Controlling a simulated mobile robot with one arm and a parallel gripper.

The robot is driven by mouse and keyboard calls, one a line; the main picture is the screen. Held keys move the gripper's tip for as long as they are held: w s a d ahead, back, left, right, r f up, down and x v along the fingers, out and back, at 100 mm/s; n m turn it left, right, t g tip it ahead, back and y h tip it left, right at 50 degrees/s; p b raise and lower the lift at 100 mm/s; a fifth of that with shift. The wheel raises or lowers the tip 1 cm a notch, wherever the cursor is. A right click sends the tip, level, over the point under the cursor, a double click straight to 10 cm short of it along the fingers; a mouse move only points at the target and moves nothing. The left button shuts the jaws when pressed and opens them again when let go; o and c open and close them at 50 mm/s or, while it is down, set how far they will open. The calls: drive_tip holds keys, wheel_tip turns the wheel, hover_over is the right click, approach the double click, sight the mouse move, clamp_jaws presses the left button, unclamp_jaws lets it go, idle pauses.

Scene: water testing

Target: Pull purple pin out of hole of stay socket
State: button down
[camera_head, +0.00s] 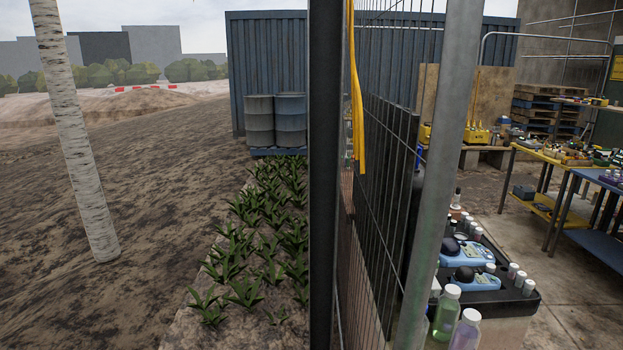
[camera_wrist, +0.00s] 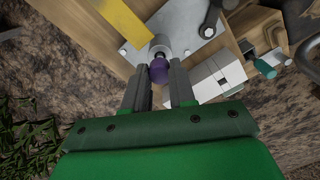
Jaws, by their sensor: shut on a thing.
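The purple pin (camera_wrist: 159,72) shows in the wrist view between the fingertips of my gripper (camera_wrist: 161,80), which is shut on it. The pin's far end meets a grey metal socket (camera_wrist: 160,46) on a metal plate (camera_wrist: 189,32) fixed to a wooden board (camera_wrist: 117,45). I cannot tell how deep the pin sits in the hole. The head view shows neither my gripper nor the pin.
In the wrist view, a yellow strip (camera_wrist: 125,20) lies beside the socket, and a white block (camera_wrist: 217,77) is to the right. In the head view, a dark post (camera_head: 323,180) and a mesh fence (camera_head: 375,200) stand ahead. Bottles (camera_head: 447,312) and meters (camera_head: 467,252) sit behind the fence.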

drive_tip(key=shift+r, duration=2.3)
